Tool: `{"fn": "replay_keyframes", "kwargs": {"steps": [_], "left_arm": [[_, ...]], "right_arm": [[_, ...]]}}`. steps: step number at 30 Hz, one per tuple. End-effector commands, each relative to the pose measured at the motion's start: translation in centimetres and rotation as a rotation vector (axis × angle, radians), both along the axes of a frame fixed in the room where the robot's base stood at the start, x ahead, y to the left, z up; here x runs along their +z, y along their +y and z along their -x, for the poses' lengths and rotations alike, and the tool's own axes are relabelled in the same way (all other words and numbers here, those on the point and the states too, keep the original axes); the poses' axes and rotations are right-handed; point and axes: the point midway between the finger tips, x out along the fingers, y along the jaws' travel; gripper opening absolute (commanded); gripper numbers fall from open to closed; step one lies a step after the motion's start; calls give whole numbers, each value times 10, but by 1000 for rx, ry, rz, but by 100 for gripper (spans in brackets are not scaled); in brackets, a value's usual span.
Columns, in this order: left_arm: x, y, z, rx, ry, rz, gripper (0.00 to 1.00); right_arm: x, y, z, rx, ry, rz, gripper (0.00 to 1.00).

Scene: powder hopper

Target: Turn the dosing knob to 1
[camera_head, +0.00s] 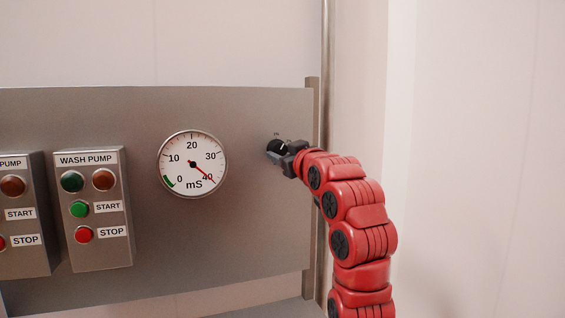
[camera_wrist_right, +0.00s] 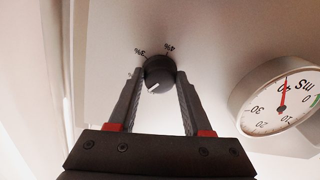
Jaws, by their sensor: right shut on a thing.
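The dosing knob (camera_head: 276,146) is a small dark round knob at the right end of the grey metal panel. My right gripper (camera_head: 287,152) reaches it from the right and hides part of it. In the right wrist view the black knob (camera_wrist_right: 159,72) sits between the two fingertips of my right gripper (camera_wrist_right: 160,78), which is shut on it. A white pointer line on the knob points down and left in that view. Small percent marks surround the knob, upside down and partly hidden by the fingers; the mark for 1 cannot be made out. My left gripper is not in view.
A round white gauge (camera_head: 192,163) marked mS is left of the knob, its red needle near 40. The wash pump box (camera_head: 95,208) and another pump box (camera_head: 27,230) are further left. A vertical metal post (camera_head: 326,60) stands just right of the panel.

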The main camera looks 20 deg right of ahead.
Motion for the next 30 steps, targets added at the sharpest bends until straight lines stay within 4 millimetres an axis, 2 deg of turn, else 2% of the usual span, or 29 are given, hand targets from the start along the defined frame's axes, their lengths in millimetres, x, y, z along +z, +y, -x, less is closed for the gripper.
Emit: {"fn": "replay_keyframes", "kwargs": {"steps": [3, 15, 30], "left_arm": [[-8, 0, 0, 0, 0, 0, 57], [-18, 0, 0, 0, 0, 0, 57], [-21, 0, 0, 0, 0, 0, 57]], "right_arm": [[-3, -1, 0, 0, 0, 106, 0], [-1, -1, -1, 1, -10, 407, 0], [1, -1, 0, 1, -17, 535, 0]]}}
